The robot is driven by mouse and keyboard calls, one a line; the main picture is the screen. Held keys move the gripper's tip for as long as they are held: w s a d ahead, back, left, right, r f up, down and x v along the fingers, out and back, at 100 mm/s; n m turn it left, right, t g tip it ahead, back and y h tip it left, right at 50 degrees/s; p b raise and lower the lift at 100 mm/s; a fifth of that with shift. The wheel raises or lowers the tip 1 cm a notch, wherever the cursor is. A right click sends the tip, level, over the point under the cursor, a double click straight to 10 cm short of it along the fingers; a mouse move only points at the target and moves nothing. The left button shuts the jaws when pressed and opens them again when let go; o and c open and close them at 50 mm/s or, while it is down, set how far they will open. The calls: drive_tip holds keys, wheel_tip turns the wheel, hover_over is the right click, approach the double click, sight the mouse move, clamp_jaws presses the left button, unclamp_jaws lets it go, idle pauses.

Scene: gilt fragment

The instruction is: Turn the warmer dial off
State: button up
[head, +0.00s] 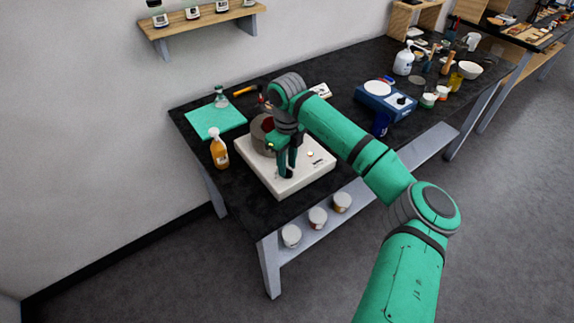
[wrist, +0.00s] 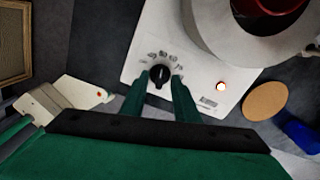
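The warmer (head: 292,184) is a flat white box on the dark bench, with a grey round pot (head: 259,134) on top. Its black dial (wrist: 160,76) shows in the wrist view below an arc of printed numbers. The dial's pointer setting is too small to read surely. A small lamp (wrist: 221,87) on the warmer glows, right of the dial. My gripper (wrist: 160,82) points down at the warmer. Its two green fingers are apart, one on each side of the dial. I see no clear contact. In the head view my gripper (head: 286,173) mostly hides the dial.
An amber bottle (head: 219,150) and a green mat (head: 214,121) stand left of the warmer. A blue scale (head: 385,102) and a blue cup (head: 381,124) stand right of it. A cork disc (wrist: 265,101) lies beside the warmer. Several jars sit on the lower shelf.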

drive_tip(key=shift+f, duration=0.5)
clamp_jaws()
drive_tip(key=shift+r+n, duration=0.1)
drive_tip(key=shift+n, duration=0.3)
drive_tip(key=n, duration=0.4)
drive_tip(key=shift+n, duration=0.3)
drive_tip(key=n, duration=0.6)
drive_tip(key=shift+n, duration=0.4)
